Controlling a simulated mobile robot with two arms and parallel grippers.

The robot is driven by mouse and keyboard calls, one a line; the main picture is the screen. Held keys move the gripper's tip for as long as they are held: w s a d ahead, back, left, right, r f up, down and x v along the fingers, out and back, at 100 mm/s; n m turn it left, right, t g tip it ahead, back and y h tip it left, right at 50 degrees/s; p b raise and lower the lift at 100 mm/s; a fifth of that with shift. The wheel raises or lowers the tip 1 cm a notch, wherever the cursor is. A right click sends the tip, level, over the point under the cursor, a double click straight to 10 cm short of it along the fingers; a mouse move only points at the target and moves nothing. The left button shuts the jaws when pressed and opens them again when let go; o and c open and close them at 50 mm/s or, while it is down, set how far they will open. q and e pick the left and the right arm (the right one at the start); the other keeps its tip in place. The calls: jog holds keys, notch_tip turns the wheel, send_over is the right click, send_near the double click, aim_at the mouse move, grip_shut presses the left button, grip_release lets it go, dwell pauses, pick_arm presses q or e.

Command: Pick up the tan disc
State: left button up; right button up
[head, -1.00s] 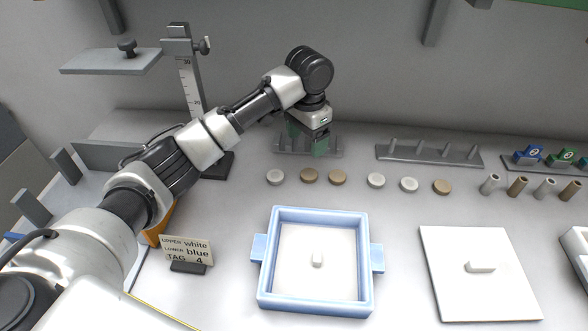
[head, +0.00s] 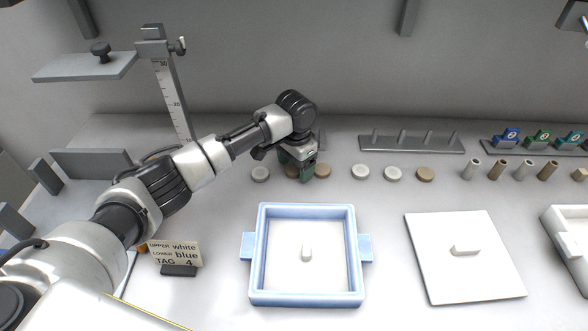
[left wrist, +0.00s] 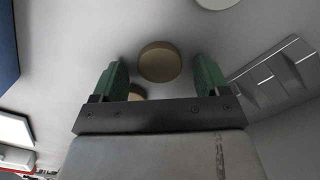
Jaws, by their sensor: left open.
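A tan disc (left wrist: 159,62) shows between the two green fingers of my open left gripper (left wrist: 162,74) in the left wrist view. A second tan disc (left wrist: 137,91) is partly hidden behind the left finger and gripper body. In the head view my left gripper (head: 296,166) is over the row of discs, and its fingers partly cover two tan discs, one of them to the right (head: 323,171). The fingers hold nothing. Another tan disc (head: 425,174) lies farther right. My right gripper is not in view.
White discs (head: 260,174) (head: 361,172) (head: 393,173) share the row. A blue-rimmed tray (head: 251,277), white plate (head: 440,275) and sign (head: 175,253) are in front. A ruler post (head: 172,95) stands left.

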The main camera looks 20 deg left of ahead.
pick_arm(q)
jog(key=shift+f, duration=0.1)
jog(key=shift+c, duration=0.2)
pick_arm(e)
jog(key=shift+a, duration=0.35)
pick_arm(q)
jog(key=c, duration=1)
jog(key=shift+o, duration=0.2)
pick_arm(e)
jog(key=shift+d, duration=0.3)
